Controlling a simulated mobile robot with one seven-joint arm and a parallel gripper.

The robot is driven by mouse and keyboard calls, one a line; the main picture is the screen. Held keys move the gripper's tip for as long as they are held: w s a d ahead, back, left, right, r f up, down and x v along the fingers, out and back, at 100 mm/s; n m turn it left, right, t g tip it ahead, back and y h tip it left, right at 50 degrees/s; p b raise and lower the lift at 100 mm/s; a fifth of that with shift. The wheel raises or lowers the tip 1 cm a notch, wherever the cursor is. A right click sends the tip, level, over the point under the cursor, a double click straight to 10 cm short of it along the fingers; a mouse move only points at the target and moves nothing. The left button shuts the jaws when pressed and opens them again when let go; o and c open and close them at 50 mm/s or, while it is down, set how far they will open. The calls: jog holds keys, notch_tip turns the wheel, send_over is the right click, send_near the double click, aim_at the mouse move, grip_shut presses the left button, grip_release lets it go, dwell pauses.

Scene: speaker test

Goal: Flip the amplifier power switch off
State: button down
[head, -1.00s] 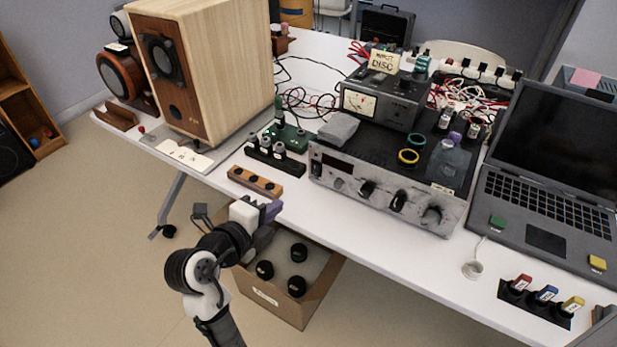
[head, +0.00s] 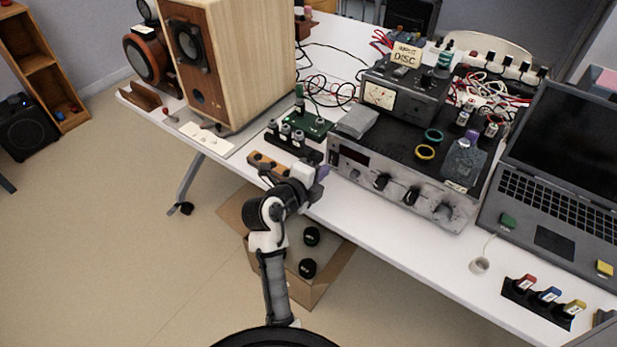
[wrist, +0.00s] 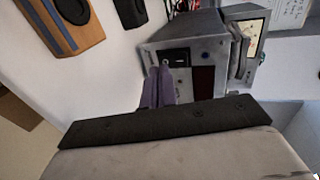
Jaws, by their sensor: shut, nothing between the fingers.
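The amplifier (head: 360,160) is a wide unit with a silver front and several dark knobs, near the table's front edge. In the wrist view its front (wrist: 205,60) is close. A black power switch (wrist: 180,58) with a white mark sits on that front, beside a dark red display window. My gripper (head: 325,172) is at the left end of the amplifier's front. Its purple fingers (wrist: 158,72) are together and empty. Their tips overlap the panel just left of and below the switch in the wrist view; I cannot tell whether they touch.
A wooden speaker (head: 245,60) stands to the left. A meter unit (head: 385,95) sits on the amplifier. A laptop (head: 555,235) is at the right. A cardboard box (head: 330,275) lies on the floor below my arm. A wooden strip (wrist: 65,25) lies near my gripper.

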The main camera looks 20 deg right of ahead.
jog(key=shift+w+d, duration=0.5)
jog(key=shift+d, duration=0.15)
jog(key=shift+w+d+f+b, duration=0.1)
jog(key=shift+f+b, duration=0.25)
jog(key=shift+b, duration=0.65)
jog(key=shift+r, duration=0.3)
jog(key=shift+f, duration=0.1)
